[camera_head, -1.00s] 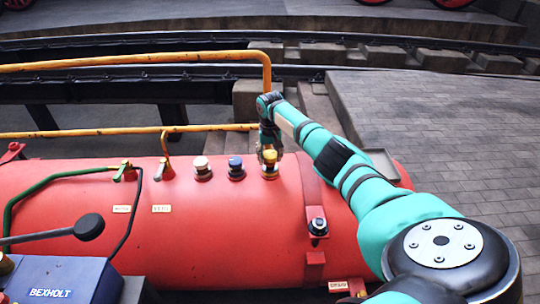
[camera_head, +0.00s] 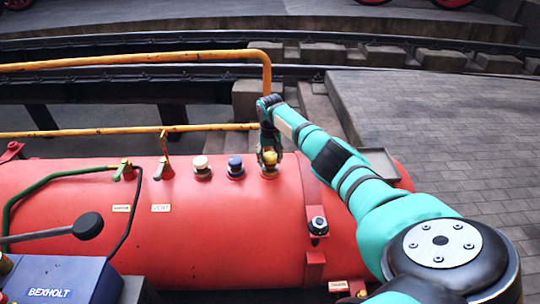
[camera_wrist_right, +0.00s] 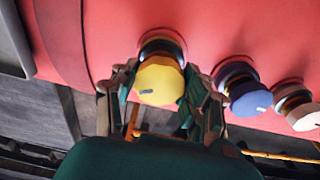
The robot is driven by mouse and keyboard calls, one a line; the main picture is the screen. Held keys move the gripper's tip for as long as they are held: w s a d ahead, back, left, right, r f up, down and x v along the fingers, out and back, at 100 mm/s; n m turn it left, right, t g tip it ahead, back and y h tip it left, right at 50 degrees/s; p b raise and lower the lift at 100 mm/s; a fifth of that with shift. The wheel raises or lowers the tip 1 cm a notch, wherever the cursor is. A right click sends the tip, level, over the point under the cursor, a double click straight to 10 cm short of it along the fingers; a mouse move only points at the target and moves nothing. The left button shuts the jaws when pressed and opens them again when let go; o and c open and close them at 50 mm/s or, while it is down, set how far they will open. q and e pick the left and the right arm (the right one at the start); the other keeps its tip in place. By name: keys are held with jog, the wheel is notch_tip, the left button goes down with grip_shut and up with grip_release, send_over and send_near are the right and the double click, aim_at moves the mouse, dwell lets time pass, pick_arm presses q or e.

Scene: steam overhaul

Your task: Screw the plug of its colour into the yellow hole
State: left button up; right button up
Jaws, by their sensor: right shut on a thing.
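The yellow plug (camera_head: 269,157) sits at the hole in the top of the red boiler (camera_head: 220,225), the rightmost of three plugs in the head view. My right gripper (camera_head: 269,150) comes down over it and is shut on it. The right wrist view shows the yellow plug (camera_wrist_right: 160,80) between the two fingers of my right gripper (camera_wrist_right: 162,95), with a dark and brass collar behind it. How deep its thread sits is hidden. My left gripper is not in view.
A blue plug (camera_head: 235,167) and a white plug (camera_head: 201,166) stand close by to the left. A yellow pipe (camera_head: 140,58) runs behind and bends down near my right gripper. A bolted bracket (camera_head: 318,227) stands on the boiler's right part.

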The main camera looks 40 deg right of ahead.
jog(key=shift+f, duration=0.4)
dwell(0.5)
jog(key=o, duration=1.5)
jog(key=shift+c, duration=0.2)
jog(key=shift+c, duration=0.7)
